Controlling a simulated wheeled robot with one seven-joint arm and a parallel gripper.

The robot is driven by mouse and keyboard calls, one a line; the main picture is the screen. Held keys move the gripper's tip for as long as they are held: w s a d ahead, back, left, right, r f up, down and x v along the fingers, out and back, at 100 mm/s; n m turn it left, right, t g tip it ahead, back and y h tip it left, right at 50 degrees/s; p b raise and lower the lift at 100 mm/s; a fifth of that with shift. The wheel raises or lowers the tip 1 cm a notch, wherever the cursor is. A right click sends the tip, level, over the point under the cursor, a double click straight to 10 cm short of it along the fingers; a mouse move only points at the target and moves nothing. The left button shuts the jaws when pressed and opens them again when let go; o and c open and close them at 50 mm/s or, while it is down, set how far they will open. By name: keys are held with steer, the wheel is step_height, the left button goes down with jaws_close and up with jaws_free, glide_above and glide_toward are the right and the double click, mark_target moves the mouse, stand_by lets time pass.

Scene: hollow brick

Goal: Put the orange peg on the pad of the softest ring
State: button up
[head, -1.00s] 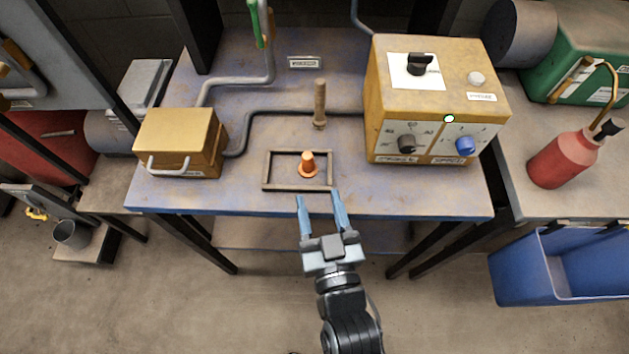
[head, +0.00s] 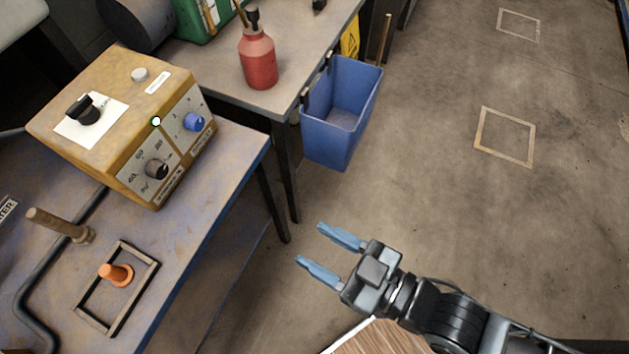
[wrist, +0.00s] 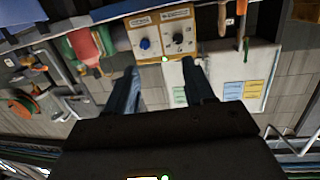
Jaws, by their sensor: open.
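My gripper (head: 328,254) is open and empty, out over the floor to the right of the bench and apart from the peg. In the wrist view my gripper's two fingers (wrist: 162,88) point toward a yellow control box. I see no rings that I can make out, and no pad that I can identify.
A red bottle (head: 257,58) stands on the neighbouring bench. A blue bin (head: 340,115) hangs there. Taped squares (head: 505,137) mark open floor at right.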

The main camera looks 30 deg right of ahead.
steer(key=s+d+r+m+h, duration=0.2)
steer(key=s+d+r+h, duration=0.2)
steer(key=s+d, duration=0.4)
steer(key=shift+d+r+m, duration=0.15)
steer(key=shift+r+m, duration=0.25)
steer(key=shift+r, duration=0.4)
steer(key=s+d+r+h, duration=0.1)
steer(key=r, duration=0.1)
steer(key=s+d+r+m+h, duration=0.1)
steer(key=s, duration=0.1)
steer(key=s+d+r, duration=0.1)
steer(key=s+r, duration=0.1)
steer(key=shift+r+m+h, duration=0.3)
steer(key=shift+m+h, duration=0.1)
